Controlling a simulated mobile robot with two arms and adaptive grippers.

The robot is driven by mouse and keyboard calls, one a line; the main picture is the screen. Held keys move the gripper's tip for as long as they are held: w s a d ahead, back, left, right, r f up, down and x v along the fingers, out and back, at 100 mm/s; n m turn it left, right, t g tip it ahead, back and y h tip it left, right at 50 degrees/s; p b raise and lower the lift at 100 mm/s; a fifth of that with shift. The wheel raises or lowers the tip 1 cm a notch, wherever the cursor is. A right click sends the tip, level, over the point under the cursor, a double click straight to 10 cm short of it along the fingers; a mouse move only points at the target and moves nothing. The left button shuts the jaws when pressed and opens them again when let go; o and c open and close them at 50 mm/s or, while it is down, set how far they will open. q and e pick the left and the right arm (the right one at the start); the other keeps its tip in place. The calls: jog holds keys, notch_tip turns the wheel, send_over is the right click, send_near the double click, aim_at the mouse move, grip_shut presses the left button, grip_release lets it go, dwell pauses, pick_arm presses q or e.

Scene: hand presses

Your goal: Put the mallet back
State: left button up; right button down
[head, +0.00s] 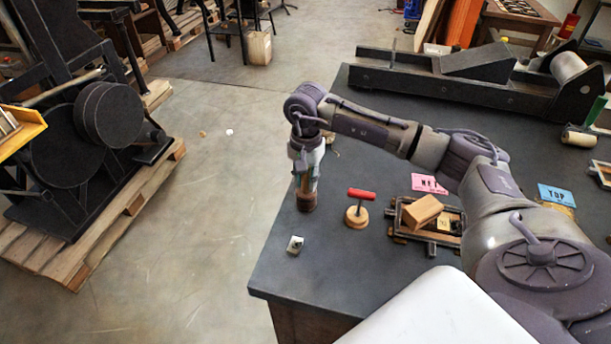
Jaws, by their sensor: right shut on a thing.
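My right gripper (305,182) is above the table's left edge and shut on a brown wooden thing, which looks like the mallet (307,202). Its dark, round end shows just below the fingers. The fingers hide the rest, and I cannot tell whether it touches the table. To its right, a tool with a red crosswise handle (361,194) stands upright on a round wooden base (356,215). My left gripper is out of view.
A wooden frame (398,226) holds a tan block (424,211), with a pink card (428,184) behind it. A small metal cube (295,244) lies near the table's (270,275) left edge. A blue card (556,195) is at right. A long black press (450,82) spans the back.

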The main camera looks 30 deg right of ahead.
jog(key=c, duration=1.4)
grip_release()
jog(key=shift+f, duration=0.15)
jog(key=o, duration=0.4)
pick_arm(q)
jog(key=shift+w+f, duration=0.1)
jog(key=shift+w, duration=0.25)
pick_arm(e)
jog(key=shift+o, duration=0.2)
jog(key=shift+r, duration=0.5)
pick_arm(q)
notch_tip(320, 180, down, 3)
jog(key=b, duration=0.3)
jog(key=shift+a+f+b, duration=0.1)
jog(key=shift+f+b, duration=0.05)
jog(key=shift+b, duration=0.2)
pick_arm(e)
notch_tip(320, 180, up, 12)
jog(key=shift+f, duration=0.25)
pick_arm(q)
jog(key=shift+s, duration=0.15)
pick_arm(e)
jog(key=shift+f, duration=0.1)
